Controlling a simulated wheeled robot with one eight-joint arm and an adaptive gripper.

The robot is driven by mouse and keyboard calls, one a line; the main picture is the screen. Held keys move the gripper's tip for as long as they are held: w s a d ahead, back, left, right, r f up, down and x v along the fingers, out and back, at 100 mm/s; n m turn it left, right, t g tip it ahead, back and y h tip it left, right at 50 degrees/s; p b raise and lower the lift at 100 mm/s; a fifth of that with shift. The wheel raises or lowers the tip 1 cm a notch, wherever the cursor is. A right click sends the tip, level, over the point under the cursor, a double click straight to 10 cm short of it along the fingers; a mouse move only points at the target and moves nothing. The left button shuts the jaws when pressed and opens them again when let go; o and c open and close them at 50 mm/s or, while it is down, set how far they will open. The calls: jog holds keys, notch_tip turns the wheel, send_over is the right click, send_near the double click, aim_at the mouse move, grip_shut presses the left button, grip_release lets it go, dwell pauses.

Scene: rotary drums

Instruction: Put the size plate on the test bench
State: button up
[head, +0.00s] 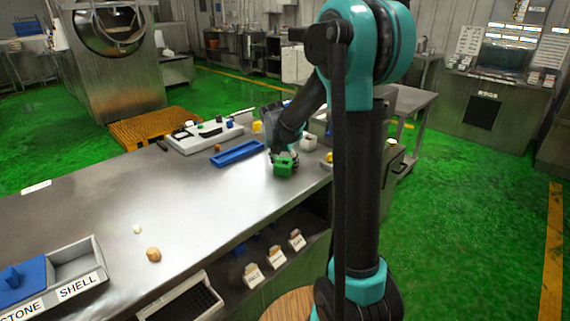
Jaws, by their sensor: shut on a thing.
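My gripper (278,152) is at the far right part of the long metal bench (110,213), pointing down. It is shut on a small green piece (285,164), which is at or just above the bench top near its right edge; I cannot tell whether it touches. The green piece may be the size plate; its shape is too small to be sure. The fingertips are small and partly hidden by the green piece and my wrist. A white panel with small parts (203,137) lies at the back of the bench.
A blue tray (238,153) lies left of my gripper. A white object (308,142) and a yellow one stand close on its right. The bench middle is clear.

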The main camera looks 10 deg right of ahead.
jog(key=o, duration=1.2)
jog(key=shift+f, duration=0.1)
jog(key=v, duration=1.1)
jog(key=s+d+f+m, duration=0.2)
jog(key=s+f+m, duration=0.3)
jog(key=s+m, duration=0.4)
jog(key=s+d+f+m+y, duration=0.1)
jog(key=s+d+f+m, duration=0.1)
jog(key=s+f+m, duration=0.4)
jog(key=s+d+f+m+y, duration=0.1)
jog(key=s+f+m, duration=0.5)
jog(key=s+m, duration=0.6)
jog(key=shift+d+m, duration=0.6)
jog(key=shift+m, duration=0.7)
